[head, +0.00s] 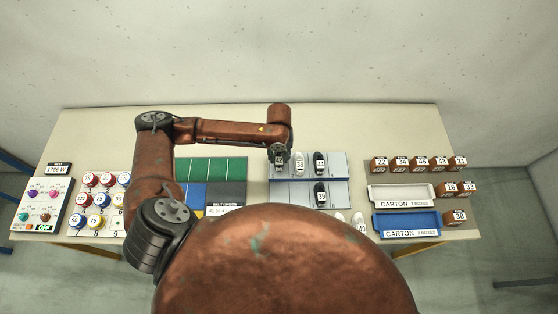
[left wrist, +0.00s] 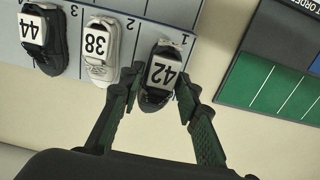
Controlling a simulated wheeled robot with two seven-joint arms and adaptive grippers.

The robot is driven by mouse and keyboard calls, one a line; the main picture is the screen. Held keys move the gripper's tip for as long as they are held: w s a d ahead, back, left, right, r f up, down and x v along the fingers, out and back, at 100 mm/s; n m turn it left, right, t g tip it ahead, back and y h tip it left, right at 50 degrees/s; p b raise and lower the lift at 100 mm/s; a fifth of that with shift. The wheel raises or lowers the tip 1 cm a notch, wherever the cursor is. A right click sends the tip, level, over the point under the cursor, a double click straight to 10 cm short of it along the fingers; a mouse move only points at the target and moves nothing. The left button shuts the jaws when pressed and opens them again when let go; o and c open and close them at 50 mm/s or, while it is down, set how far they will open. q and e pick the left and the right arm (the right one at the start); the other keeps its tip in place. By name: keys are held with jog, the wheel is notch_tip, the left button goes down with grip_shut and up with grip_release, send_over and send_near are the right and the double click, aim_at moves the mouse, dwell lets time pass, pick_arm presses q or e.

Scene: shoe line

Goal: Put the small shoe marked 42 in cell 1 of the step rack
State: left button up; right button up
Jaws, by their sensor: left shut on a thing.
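The small dark shoe marked 42 (left wrist: 158,72) is between the fingers of my left gripper (left wrist: 157,84), which is shut on it. The shoe is at cell 1 of the grey-blue step rack (left wrist: 152,10), beside the printed 1; whether it rests on the rack floor I cannot tell. In the head view my left gripper (head: 278,153) is at the upper left end of the rack (head: 338,165), and the 42 tag shows just below it. My right gripper is not in view.
The white shoe 38 (left wrist: 98,50) stands in cell 2 and the dark shoe 44 (left wrist: 45,45) in cell 3. Shoe 39 (head: 320,194) is on the lower step. White shoes (head: 358,223) lie in front, partly hidden by my body. A green mat (head: 213,168) lies left of the rack.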

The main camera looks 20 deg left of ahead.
aim_at(279, 161)
pick_arm(q)
jog(key=shift+f, duration=1.45)
jog(key=o, duration=1.2)
jog(key=shift+f, duration=0.1)
jog(key=shift+c, duration=0.2)
notch_tip(279, 161, up, 12)
jog(key=shift+r, duration=0.15)
